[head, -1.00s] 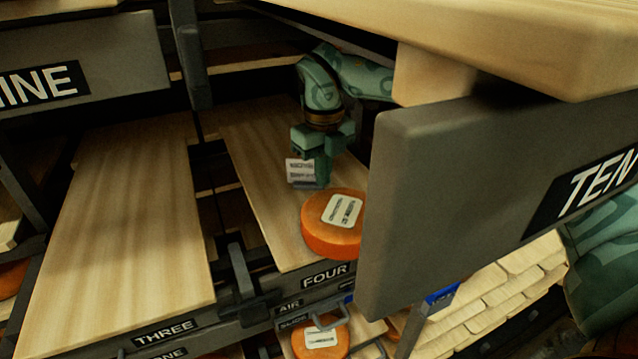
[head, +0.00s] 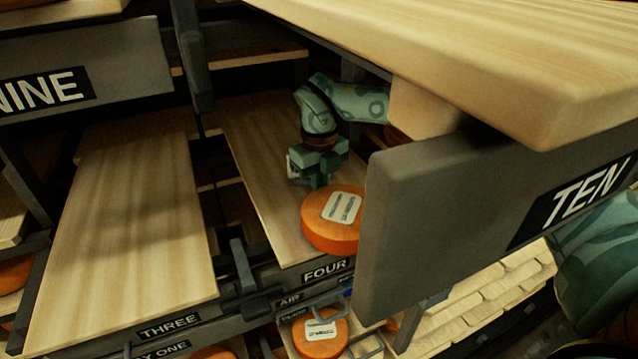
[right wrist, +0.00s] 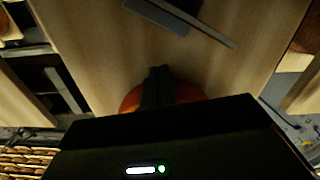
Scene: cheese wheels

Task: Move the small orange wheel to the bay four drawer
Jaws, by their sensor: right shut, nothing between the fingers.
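The small orange wheel (head: 318,232) lies flat, label up, on the front right part of the wooden board of the drawer marked FOUR (head: 270,180). My right gripper (head: 316,184) is shut and empty just behind the wheel, above the board. In the right wrist view the shut fingers (right wrist: 158,84) overlap the orange wheel (right wrist: 189,93), which is partly hidden behind them. I cannot tell whether they touch it. A pale item (head: 294,168) shows beside my right gripper, partly hidden. My left gripper is not in view.
The open drawer marked TEN (head: 460,200) overhangs on the right, close to the wheel and my right arm. Drawer THREE (head: 130,230) is open and bare on the left. Another orange wheel (head: 318,342) lies lower down, below drawer FOUR.

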